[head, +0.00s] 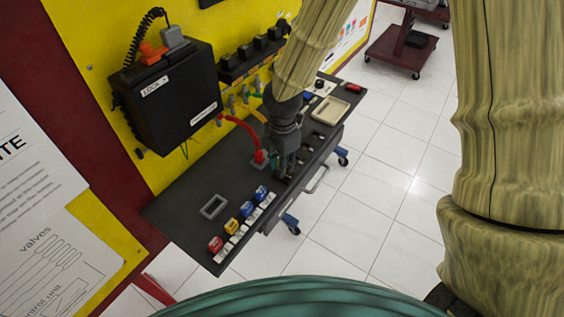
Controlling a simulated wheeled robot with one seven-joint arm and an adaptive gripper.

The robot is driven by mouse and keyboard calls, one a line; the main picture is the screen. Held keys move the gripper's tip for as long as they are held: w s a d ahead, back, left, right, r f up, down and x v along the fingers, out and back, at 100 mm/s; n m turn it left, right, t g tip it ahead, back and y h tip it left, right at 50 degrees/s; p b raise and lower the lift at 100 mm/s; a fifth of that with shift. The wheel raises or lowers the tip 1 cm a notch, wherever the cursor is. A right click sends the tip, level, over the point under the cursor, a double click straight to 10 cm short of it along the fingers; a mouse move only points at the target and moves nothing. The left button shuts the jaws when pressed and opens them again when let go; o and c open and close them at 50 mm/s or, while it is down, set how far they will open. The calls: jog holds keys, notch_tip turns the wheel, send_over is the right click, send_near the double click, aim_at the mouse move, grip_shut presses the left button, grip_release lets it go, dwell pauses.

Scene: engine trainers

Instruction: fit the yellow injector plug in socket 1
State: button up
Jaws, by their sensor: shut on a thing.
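My gripper (281,174) points down over the dark bench top, near its front edge. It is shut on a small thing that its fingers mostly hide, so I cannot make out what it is. A spot of green shows beside the fingers. A yellow lead (257,114) runs from the yellow panel down behind my gripper; its plug end is hidden. A red plug (260,157) on a thick red lead sits on the bench just left of my gripper. Small dark fittings (306,147) line the bench to the right; I cannot read any socket number.
Red, yellow and blue blocks (232,226) stand in a row beside white labels at the near end of the bench (180,208). A grey rectangular frame (214,206) lies nearby. A black box (170,95) hangs on the panel. A beige tray (330,109) sits farther back.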

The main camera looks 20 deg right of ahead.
jog(key=shift+f, duration=0.55)
dwell(0.4)
jog(key=o, duration=0.6)
jog(key=shift+r, duration=0.1)
jog(key=shift+r+p, duration=2.45)
jog(key=shift+r, duration=0.3)
jog(key=shift+r+p, duration=1.05)
jog(key=shift+p, duration=0.05)
